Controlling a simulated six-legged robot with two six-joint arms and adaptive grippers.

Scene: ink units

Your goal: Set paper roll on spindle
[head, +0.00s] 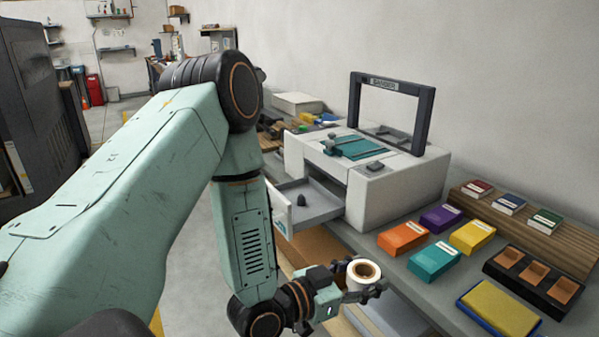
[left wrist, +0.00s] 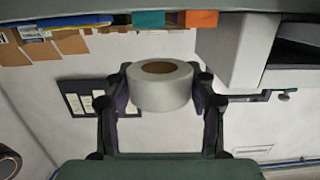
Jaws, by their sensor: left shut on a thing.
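The white paper roll (head: 364,283) with a brown core is held upright in my left gripper (head: 366,290), in front of the bench edge. In the left wrist view the roll (left wrist: 160,94) sits between the two dark fingers, which press on its sides. A white machine (head: 385,193) has its drawer (head: 325,204) pulled open toward the left. A small dark peg (head: 301,200), which looks like the spindle, stands inside the drawer. The roll is apart from it, lower in the picture and to the right. My right gripper is not in view.
Orange (head: 403,238), purple (head: 440,218), yellow and teal boxes lie on the bench right of the machine. A black tray (head: 533,279) and a yellow pad (head: 499,309) are at the front right. The machine's dark frame (head: 354,97) rises above it.

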